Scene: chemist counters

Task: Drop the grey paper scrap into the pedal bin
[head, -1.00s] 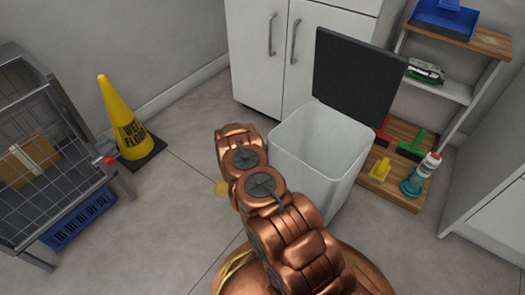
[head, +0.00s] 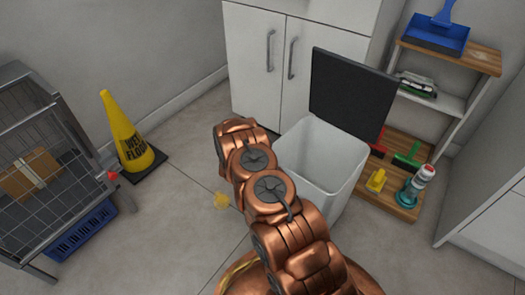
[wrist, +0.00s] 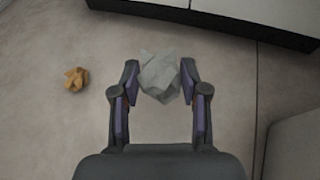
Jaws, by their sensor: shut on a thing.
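The grey paper scrap (wrist: 160,76) is a crumpled pale ball between the fingertips of my gripper (wrist: 160,82) in the wrist view. The fingers are shut on it from both sides, with bare floor seen beyond. In the head view my arm hides the gripper and the scrap. The pedal bin (head: 322,165) is white with its dark lid (head: 350,95) raised, just right of my arm. Its inside looks empty where it shows.
A yellow-orange crumpled scrap (head: 222,200) lies on the floor left of my arm. A yellow wet-floor cone (head: 128,135) and a wire cart (head: 50,165) stand at left. A white cabinet (head: 265,70) is behind; shelves with cleaning things (head: 420,130) stand right of the bin.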

